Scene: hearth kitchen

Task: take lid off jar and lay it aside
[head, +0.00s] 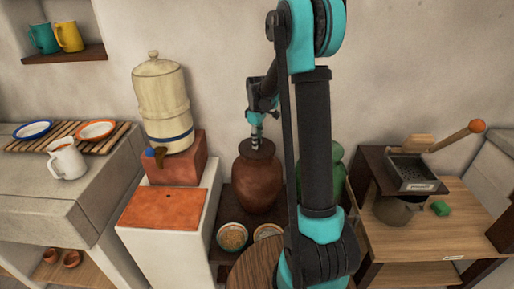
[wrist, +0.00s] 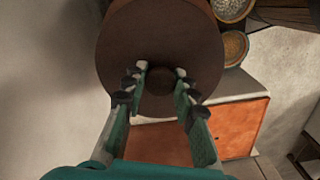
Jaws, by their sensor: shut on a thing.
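The reddish-brown clay jar (head: 257,185) stands upright on a low dark surface in the middle of the head view. Its dark brown round lid (head: 246,152) shows at the jar's mouth; I cannot tell whether there is a small gap under it. In the wrist view the lid (wrist: 155,38) is a broad disc with a small round knob (wrist: 163,84) at its middle. My gripper (head: 256,142) points down over the jar. In the wrist view its two fingers (wrist: 160,80) are shut on the knob from both sides. The lid hides most of the jar there.
Two bowls (head: 232,236) of dry food stand in front of the jar. A white stand with an orange top (head: 165,209) and a cream dispenser (head: 161,100) are to the left. A green jar (head: 335,175) is partly behind my arm. A wooden table (head: 420,235) with a grinder is right.

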